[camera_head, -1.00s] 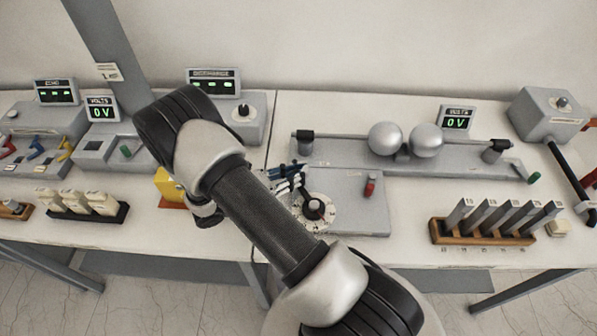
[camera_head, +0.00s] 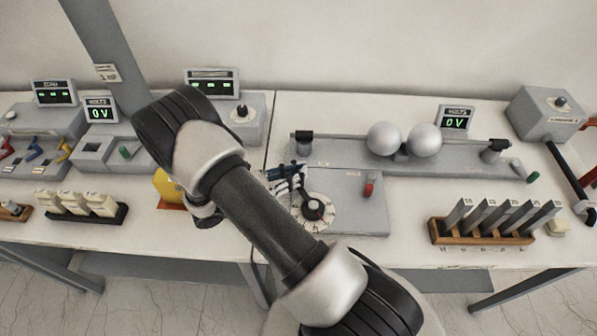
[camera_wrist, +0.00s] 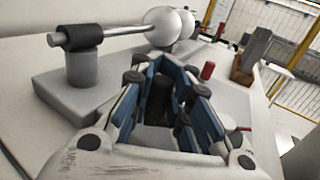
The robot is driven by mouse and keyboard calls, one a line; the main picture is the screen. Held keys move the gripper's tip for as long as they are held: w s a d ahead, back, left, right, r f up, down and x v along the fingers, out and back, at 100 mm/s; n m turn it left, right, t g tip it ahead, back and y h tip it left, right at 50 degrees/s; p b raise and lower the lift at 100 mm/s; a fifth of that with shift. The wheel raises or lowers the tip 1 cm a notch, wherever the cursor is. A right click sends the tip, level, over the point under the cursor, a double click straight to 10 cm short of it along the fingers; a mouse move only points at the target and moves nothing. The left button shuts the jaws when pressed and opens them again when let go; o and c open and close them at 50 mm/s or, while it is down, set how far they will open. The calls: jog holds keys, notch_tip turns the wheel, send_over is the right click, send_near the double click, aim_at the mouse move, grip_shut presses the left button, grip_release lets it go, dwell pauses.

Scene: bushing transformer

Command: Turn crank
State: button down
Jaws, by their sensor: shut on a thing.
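The crank (camera_head: 313,209) has a dark hub with a red mark and sits on a round white dial on the grey sphere-gap bench. A short dark arm runs from the hub up-left toward my gripper (camera_head: 287,178). My gripper is at the dial's upper-left edge, partly hidden by my own arm. In the wrist view my gripper (camera_wrist: 170,92) has its blue-lined fingers either side of a dark upright piece (camera_wrist: 158,100), which looks like the crank's handle. It is shut on that piece. The exact contact is hard to see.
Two metal spheres (camera_head: 404,140) on a horizontal rod stand behind the dial. A red knob (camera_head: 369,188) is to its right. A wooden rack (camera_head: 482,238) of grey bars stands farther right.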

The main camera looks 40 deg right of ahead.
jog(key=c, duration=1.5)
grip_release()
jog(key=shift+a, duration=0.1)
jog(key=a, duration=0.4)
jog(key=w+a, duration=0.1)
jog(key=a, duration=0.2)
jog(key=w+a, duration=0.1)
jog(key=a, duration=0.3)
jog(key=shift+w+a, duration=0.2)
jog(key=shift+a, duration=0.1)
jog(key=shift+c, duration=0.2)
